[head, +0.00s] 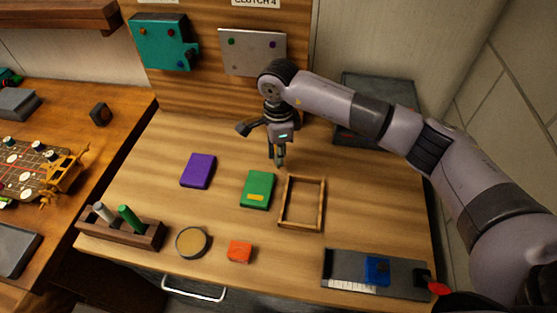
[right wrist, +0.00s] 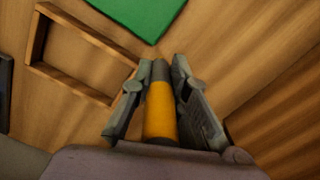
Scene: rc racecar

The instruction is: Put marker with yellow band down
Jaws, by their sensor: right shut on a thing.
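My right gripper (head: 279,160) hangs over the back middle of the wooden table, behind the green block and the wooden frame. In the right wrist view my right gripper (right wrist: 157,78) is shut on the marker with yellow band (right wrist: 160,110). The yellow band sits between the fingers and the grey end points away from the wrist. In the head view the marker is mostly hidden by the fingers, and I cannot tell whether its tip touches the table. My left gripper is not in view.
A green block (head: 258,188), purple block (head: 198,171) and empty wooden frame (head: 302,226) lie in front of my right gripper. A dark wooden holder (head: 147,236) with a white and a green marker stands front left. An orange block (head: 239,251) and round tin (head: 192,242) lie nearby.

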